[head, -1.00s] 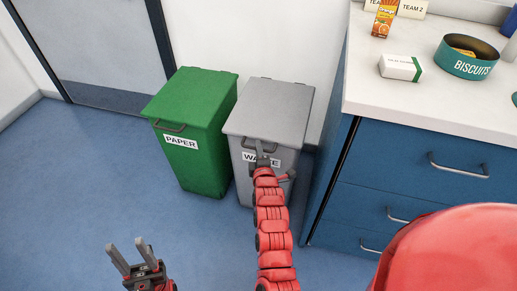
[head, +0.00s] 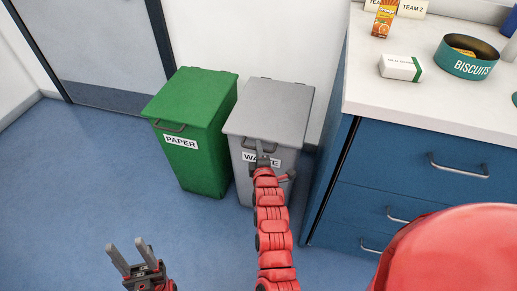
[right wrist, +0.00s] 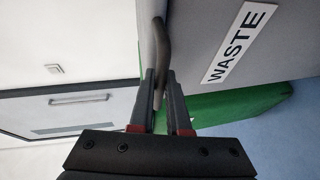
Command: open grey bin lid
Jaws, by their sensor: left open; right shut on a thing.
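The grey bin (head: 268,110) labelled WASTE stands on the floor with its lid (head: 270,105) down. Its front handle (right wrist: 163,52) shows in the right wrist view between the fingers of my right gripper (right wrist: 165,85). In the head view my right gripper (head: 260,150) is at the front of the lid, shut on the handle, and partly covers the WASTE label. My left gripper (head: 130,253) is open and empty, low over the floor at the bottom left.
A green PAPER bin (head: 195,130) stands close on the left of the grey bin. A blue drawer unit (head: 420,190) with a white worktop (head: 430,105) stands on the right. The worktop holds a biscuit tin (head: 467,57) and a white box (head: 401,68). The floor at left is clear.

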